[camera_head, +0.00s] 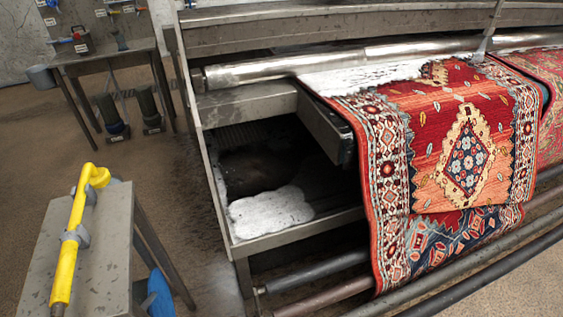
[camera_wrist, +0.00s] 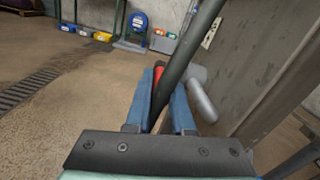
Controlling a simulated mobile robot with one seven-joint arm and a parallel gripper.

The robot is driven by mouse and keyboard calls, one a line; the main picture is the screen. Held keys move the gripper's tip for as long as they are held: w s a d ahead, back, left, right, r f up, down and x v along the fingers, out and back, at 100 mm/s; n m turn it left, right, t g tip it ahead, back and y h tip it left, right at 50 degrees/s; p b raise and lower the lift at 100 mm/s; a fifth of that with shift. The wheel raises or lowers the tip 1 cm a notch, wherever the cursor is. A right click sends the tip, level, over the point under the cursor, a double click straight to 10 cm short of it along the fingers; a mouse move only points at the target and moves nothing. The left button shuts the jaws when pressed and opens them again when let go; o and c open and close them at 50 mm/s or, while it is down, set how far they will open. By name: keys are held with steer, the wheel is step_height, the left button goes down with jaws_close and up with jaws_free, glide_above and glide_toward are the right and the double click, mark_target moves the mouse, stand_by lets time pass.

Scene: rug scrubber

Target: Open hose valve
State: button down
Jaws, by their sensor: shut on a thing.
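My gripper shows in the wrist view, its blue fingers (camera_wrist: 165,100) closed around the hose valve. A small red part of the valve, likely its handle (camera_wrist: 158,73), shows between the fingers. A dark pipe or hose (camera_wrist: 190,55) runs slanting down between the fingers and hides part of the valve. A grey cylindrical piece (camera_wrist: 203,100) sticks out just right of the right finger. How far the valve is turned cannot be told. Neither my gripper nor the valve shows in the head view.
A red patterned rug (camera_head: 450,130) hangs over the metal scrubber machine (camera_head: 220,210). In the wrist view, a wall (camera_wrist: 240,65) stands close at right; floor at left is open.

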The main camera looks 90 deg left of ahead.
steer(key=shift+f, duration=0.15)
steer(key=c, duration=1.1)
jaws_free()
steer(key=shift+s, duration=0.1)
steer(key=b+v, duration=0.1)
steer(key=v, duration=1.2)
steer(key=shift+b, duration=0.35)
